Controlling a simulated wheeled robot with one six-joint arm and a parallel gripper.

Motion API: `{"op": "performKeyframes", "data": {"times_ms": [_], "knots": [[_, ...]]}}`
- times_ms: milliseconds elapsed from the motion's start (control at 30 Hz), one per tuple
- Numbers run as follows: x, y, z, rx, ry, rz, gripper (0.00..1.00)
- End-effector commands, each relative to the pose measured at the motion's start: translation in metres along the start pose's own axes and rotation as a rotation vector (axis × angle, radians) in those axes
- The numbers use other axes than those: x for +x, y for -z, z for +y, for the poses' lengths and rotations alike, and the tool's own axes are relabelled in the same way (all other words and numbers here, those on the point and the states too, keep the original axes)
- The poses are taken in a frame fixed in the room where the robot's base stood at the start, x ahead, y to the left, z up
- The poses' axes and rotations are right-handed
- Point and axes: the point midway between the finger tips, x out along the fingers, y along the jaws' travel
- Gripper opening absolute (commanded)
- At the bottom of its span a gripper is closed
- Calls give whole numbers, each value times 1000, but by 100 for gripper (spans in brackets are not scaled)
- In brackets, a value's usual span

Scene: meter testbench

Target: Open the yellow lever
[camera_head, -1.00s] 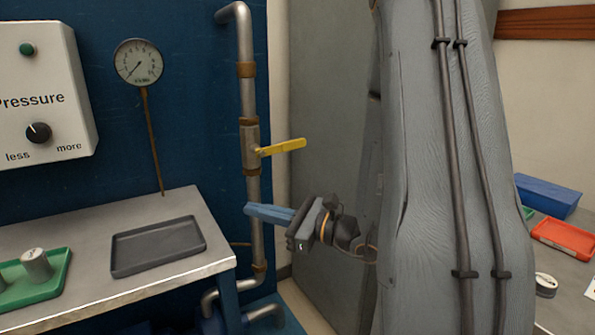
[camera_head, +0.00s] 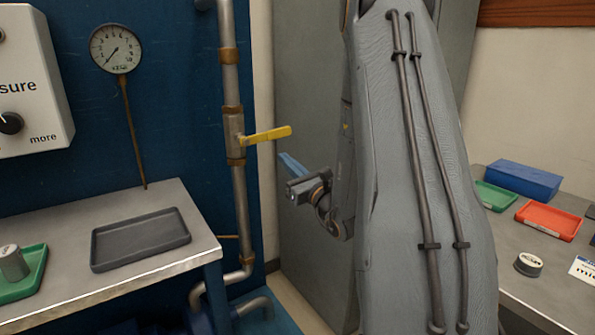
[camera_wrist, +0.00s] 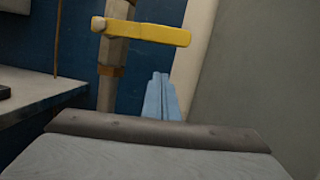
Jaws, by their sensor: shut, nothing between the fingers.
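The yellow lever (camera_head: 266,135) sticks out to the right from a valve on the vertical metal pipe (camera_head: 229,75), close to level in the head view. In the wrist view the yellow lever (camera_wrist: 150,33) lies across the top, above the fingertips. My gripper (camera_head: 285,160) has blue fingers, which are shut and empty. It is just below and to the right of the lever's free end in the head view, with a gap between them. In the wrist view my gripper (camera_wrist: 161,78) points up towards the lever, not touching it.
A bench with a dark grey tray (camera_head: 140,240) and a green tray (camera_head: 25,282) stands at the left. A gauge (camera_head: 116,48) and a pressure box (camera_head: 32,90) are on the blue panel. A right-hand table holds a blue box (camera_head: 522,180) and a red tray (camera_head: 549,221).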

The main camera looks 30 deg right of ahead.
Motion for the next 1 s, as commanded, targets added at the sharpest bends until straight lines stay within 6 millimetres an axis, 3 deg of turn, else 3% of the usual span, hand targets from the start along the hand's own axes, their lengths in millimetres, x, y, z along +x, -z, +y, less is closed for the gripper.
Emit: {"op": "performKeyframes", "data": {"times_ms": [33,100,300,1000], "knots": [[10,-1,2,0,-3,-1,0],[10,-16,0,-2,-1,-2,0],[14,-35,0,-1,0,0,0],[13,-41,-9,-24,6,2,0]]}}
